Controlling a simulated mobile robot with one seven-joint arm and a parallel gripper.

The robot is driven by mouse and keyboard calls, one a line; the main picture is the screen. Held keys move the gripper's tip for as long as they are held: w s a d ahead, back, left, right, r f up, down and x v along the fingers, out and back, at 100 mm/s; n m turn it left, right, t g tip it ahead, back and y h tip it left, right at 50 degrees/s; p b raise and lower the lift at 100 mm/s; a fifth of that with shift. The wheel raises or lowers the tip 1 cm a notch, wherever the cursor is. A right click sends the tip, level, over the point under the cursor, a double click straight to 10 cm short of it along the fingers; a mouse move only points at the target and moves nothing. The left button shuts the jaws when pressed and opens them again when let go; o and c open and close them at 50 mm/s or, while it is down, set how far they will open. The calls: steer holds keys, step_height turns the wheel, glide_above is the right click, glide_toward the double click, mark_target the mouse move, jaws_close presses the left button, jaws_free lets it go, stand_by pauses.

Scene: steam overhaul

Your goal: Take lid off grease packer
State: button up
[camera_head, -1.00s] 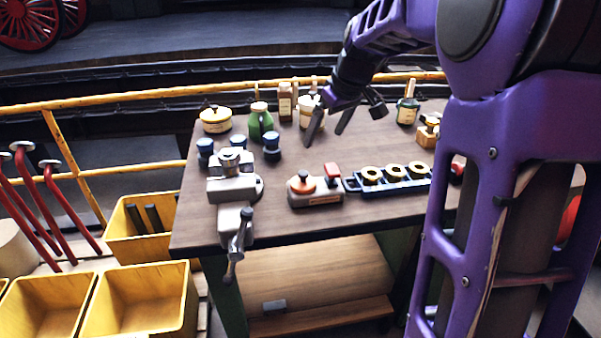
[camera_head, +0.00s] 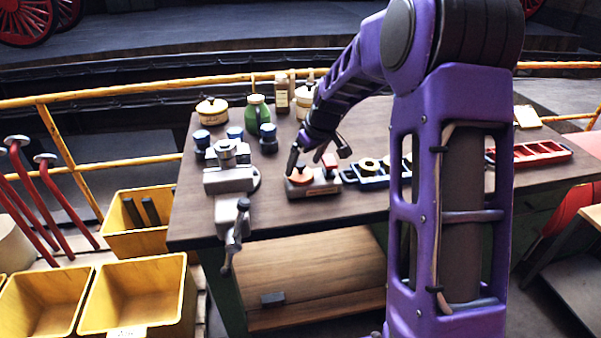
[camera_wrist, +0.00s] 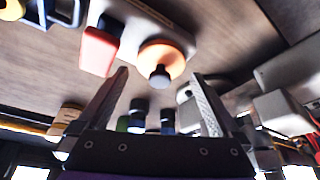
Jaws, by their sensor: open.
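The grease packer (camera_head: 322,190) looks to be the pale block at the bench's front middle. It carries an orange round lid (camera_head: 300,179) on its left and a red block (camera_head: 329,161) on its right. In the wrist view the orange lid (camera_wrist: 176,60) has a dark knob (camera_wrist: 160,76) facing the camera, and the red block (camera_wrist: 98,50) is beside it. My gripper (camera_head: 305,162) is above the lid; in the wrist view its fingers (camera_wrist: 160,98) are spread, with nothing between them. The lid sits on the block, apart from the fingers.
A grey vise (camera_head: 230,178) stands left of the packer. A blue tray (camera_head: 374,178) with brass rings lies close on its right. Blue-capped jars, a green bottle (camera_head: 257,114) and a yellow-lidded pot (camera_head: 212,110) stand behind. A red tray (camera_head: 530,154) lies far right.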

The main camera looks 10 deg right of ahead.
mark_target(300, 170)
steer(key=x, duration=0.2)
steer(key=shift+w+a+f, duration=0.1)
steer(key=shift+f, duration=0.15)
steer(key=c, duration=1)
